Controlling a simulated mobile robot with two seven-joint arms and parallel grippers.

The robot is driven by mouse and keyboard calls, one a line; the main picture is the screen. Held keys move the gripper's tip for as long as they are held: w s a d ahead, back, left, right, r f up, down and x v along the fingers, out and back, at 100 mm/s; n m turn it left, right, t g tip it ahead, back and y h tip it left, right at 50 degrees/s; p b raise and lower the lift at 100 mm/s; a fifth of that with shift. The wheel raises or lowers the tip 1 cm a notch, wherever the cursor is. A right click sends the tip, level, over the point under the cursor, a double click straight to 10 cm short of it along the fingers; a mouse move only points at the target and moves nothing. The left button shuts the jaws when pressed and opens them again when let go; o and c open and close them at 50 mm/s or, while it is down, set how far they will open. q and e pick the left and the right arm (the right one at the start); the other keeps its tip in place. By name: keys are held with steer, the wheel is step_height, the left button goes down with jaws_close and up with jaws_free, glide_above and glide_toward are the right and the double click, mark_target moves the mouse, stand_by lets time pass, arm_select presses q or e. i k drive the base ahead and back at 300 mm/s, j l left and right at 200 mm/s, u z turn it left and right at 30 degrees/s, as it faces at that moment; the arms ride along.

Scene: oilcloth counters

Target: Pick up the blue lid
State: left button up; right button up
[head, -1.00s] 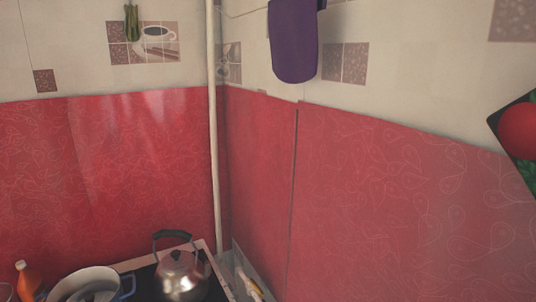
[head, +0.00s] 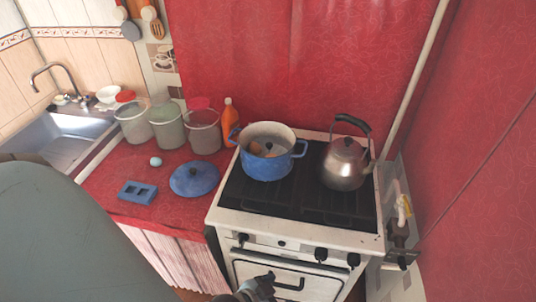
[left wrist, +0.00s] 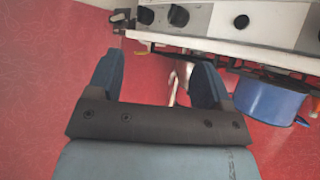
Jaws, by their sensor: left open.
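The blue lid (head: 194,178) lies on the red counter left of the stove in the head view, knob up. It is apart from the pot and does not show in the left wrist view. My left gripper (left wrist: 157,75) is open, with two blue fingers and nothing between them that it grips. The stove's knobs and a blue pot show beyond it in that view. A dark part at the bottom edge of the head view, before the oven door, may be a gripper of mine. My right gripper cannot be made out.
The blue pot (head: 266,167) stands uncovered on the stove (head: 300,205), next to a metal kettle (head: 345,165). A blue two-hole block (head: 138,192) and a pale egg-like thing (head: 155,161) lie left of the lid. Canisters (head: 167,127) and an orange bottle (head: 228,118) stand behind.

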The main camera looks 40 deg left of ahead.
mark_target(195, 179)
steer(key=j+u, duration=0.1)
steer(key=u, duration=0.4)
steer(key=i+u, duration=0.1)
steer(key=u, duration=0.4)
steer(key=i+u, duration=0.1)
steer(key=u, duration=0.35)
steer(key=i+u, duration=0.1)
steer(key=u, duration=0.4)
